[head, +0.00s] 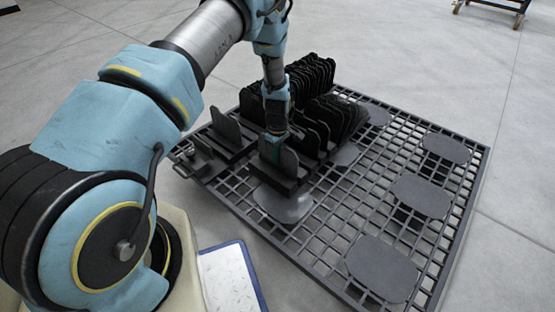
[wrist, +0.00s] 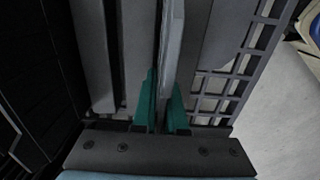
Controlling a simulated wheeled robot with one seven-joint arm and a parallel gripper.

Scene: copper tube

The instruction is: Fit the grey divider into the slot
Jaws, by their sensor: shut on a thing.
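My gripper (head: 277,136) points down over the front of the dark rack on the grid, with its jaws at a grey divider (head: 288,160). In the wrist view the green fingers of my gripper (wrist: 163,118) are shut on the divider (wrist: 173,50), which stands upright, edge-on, between them. The divider's lower edge is at a dark slotted block (head: 280,178). I cannot tell whether the edge is seated in a slot or just above it. In the wrist view the lower edge is hidden.
Several dark dividers (head: 335,115) stand in rows behind and right of my gripper. Another grey divider (head: 226,127) stands to the left. Flat grey plates (head: 420,195) lie on the open grid (head: 335,215) at right. A white blue-edged board (head: 232,278) lies at the front.

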